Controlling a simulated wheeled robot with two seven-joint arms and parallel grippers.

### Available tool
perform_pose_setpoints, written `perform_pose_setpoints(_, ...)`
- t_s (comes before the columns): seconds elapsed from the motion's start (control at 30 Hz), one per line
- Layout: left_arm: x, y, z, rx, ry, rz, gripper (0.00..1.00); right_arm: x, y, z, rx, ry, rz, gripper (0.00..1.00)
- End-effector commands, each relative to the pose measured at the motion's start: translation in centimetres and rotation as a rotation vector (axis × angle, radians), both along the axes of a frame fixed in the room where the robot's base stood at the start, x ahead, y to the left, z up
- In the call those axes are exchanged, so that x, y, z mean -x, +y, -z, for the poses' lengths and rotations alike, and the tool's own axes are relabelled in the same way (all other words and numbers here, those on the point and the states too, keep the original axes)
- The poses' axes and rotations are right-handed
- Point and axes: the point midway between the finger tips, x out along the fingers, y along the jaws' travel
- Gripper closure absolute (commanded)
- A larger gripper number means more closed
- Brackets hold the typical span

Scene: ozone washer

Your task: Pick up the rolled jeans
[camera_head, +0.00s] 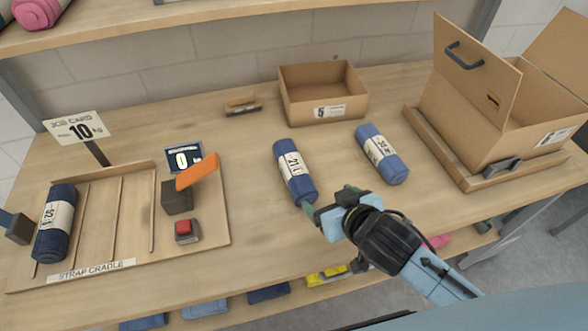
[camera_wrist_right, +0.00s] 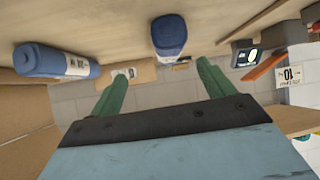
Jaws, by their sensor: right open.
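A blue rolled pair of jeans (camera_head: 294,172) with a white label lies mid-table. A second blue roll (camera_head: 382,153) lies to its right, and a third (camera_head: 55,222) lies in the strap cradle (camera_head: 215,225) at the left. My right gripper (camera_head: 328,200) is open and empty, just off the near end of the middle roll. In the right wrist view, a roll (camera_wrist_right: 168,35) shows end-on ahead of the gap between my green fingers (camera_wrist_right: 158,85), and another roll (camera_wrist_right: 55,62) lies to the left.
A cardboard tray (camera_head: 325,112) stands behind the middle roll. A large open carton (camera_head: 500,120) stands at the right. A display reading 0 (camera_head: 184,157), an orange lever (camera_head: 198,172) and a red button (camera_head: 183,227) are at the cradle. Bare tabletop surrounds the two right rolls.

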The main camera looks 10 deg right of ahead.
Motion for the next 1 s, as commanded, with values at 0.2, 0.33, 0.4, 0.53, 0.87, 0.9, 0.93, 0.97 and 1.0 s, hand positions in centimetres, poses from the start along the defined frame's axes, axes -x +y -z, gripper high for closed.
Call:
perform_pose_setpoints(0.2,-0.1,0.0,0.0,0.000,-0.002,0.000,0.64,-2.5,1.2,-0.7,-0.039,-0.099,-0.052,0.19)
perform_pose_setpoints(0.33,-0.2,0.0,0.1,0.001,-0.003,0.000,0.64,-4.3,1.7,0.2,-0.044,-0.104,-0.054,0.19)
perform_pose_setpoints(0.4,-0.2,0.0,0.2,0.001,-0.003,0.000,0.64,-5.4,1.9,0.9,-0.043,-0.102,-0.053,0.19)
perform_pose_setpoints(0.53,-0.3,0.0,0.3,0.001,-0.004,0.000,0.64,-7.3,2.4,2.0,-0.042,-0.102,-0.052,0.19)
perform_pose_setpoints(0.87,-0.3,0.0,0.4,0.001,-0.005,-0.001,0.64,-9.4,2.9,3.2,-0.043,-0.100,-0.052,0.19)
perform_pose_setpoints(0.9,-0.3,0.0,0.3,0.001,-0.005,-0.001,0.64,-9.8,2.9,3.4,-0.042,-0.100,-0.052,0.19)
perform_pose_setpoints(0.93,-0.3,0.0,0.3,0.001,-0.005,-0.001,0.64,-10.1,2.9,3.5,-0.041,-0.100,-0.052,0.19)
perform_pose_setpoints(0.97,-0.3,0.0,0.3,0.001,-0.005,-0.001,0.64,-10.5,3.0,3.6,-0.040,-0.101,-0.053,0.19)
perform_pose_setpoints(1.0,-0.3,0.0,0.3,0.001,-0.005,-0.001,0.64,-11.0,3.0,3.9,-0.041,-0.101,-0.052,0.19)
